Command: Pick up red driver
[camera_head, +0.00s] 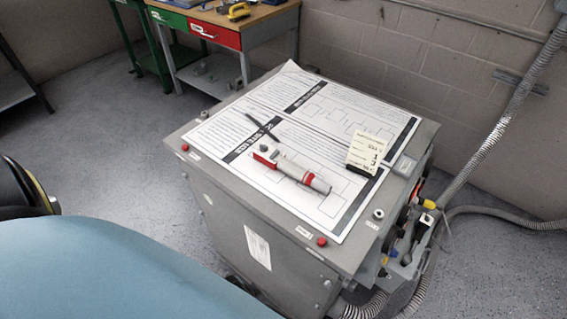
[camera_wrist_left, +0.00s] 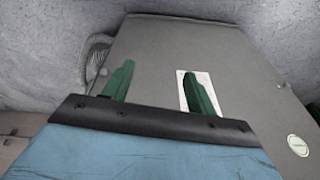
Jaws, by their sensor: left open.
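A grey cylindrical tool with red bands (camera_head: 303,176) lies on the paper sheets on top of the grey cabinet. A flat red piece (camera_head: 265,160) lies at its left end; I cannot tell whether they are joined or which is the red driver. A thin dark tool (camera_head: 263,128) lies just behind them. My left gripper (camera_wrist_left: 157,68) shows in the left wrist view with its two green fingers apart and nothing between them. It faces a grey panel with a white label (camera_wrist_left: 185,101). The tools do not show in that view. My right gripper is not in view.
The grey cabinet (camera_head: 228,205) has small red knobs at its corners. A cream tag card (camera_head: 366,150) stands on its right side. Hoses and fittings (camera_head: 400,240) crowd its right flank. A workbench (camera_head: 225,28) stands behind. The floor to the left is mostly clear.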

